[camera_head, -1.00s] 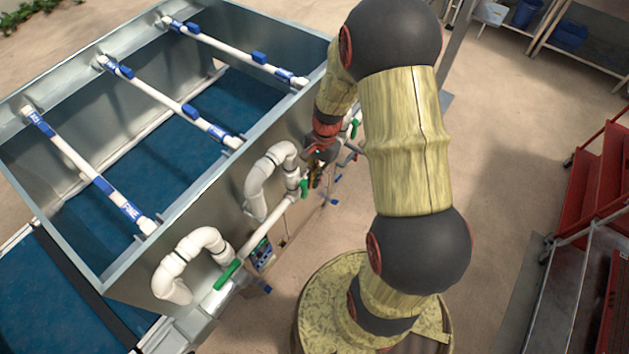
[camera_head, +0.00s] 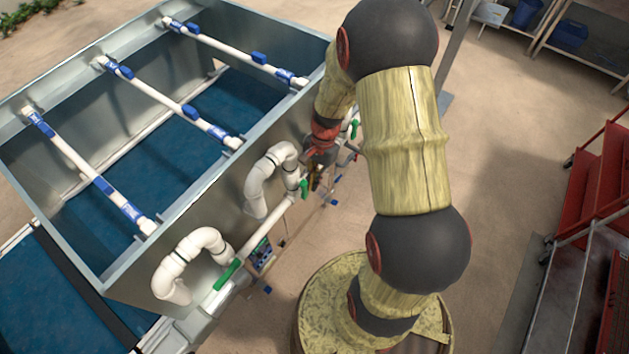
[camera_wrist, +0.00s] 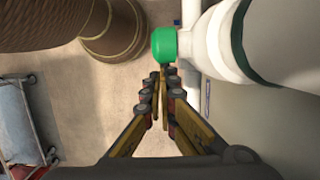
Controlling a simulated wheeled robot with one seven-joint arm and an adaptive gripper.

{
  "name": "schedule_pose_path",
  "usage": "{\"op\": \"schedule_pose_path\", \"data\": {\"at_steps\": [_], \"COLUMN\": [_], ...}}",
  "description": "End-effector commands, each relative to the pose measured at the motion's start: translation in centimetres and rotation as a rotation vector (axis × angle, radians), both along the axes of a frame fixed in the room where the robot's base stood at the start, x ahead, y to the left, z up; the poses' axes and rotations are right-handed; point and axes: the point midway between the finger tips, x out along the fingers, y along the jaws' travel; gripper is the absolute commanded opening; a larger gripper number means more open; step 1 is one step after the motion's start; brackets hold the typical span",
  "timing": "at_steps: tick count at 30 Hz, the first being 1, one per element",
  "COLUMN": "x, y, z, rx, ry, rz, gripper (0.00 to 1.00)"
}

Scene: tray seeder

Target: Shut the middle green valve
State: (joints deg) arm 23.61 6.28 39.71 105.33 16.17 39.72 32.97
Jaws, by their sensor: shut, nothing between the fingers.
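The middle green valve handle (camera_head: 304,189) sits on the white pipe that runs along the tank's outer side, under the middle white elbow pipe (camera_head: 267,180). In the wrist view the green handle (camera_wrist: 164,45) shows end-on, just beyond my fingertips and beside a thick white pipe (camera_wrist: 203,45). My gripper (camera_wrist: 162,74) is shut and empty, its tips close to the handle; I cannot tell whether they touch it. In the head view my gripper (camera_head: 316,180) is small, dark and partly hidden, right beside the handle.
A nearer green valve (camera_head: 227,275) lies along the pipe at the lower left. A farther green valve (camera_head: 355,129) is partly behind my arm. The metal tank (camera_head: 115,270) stands to the left. A red cart (camera_head: 600,180) is at the right, with open floor between.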

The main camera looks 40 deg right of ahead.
Motion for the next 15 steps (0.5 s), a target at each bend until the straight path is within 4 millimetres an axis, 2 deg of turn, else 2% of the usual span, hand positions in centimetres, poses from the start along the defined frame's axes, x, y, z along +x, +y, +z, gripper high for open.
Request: {"op": "schedule_pose_path", "data": {"at_steps": [15], "x": [-0.23], "y": [0.58], "z": [-0.45], "rx": [0.002], "ry": [0.002], "rz": [0.0], "gripper": [0.0]}}
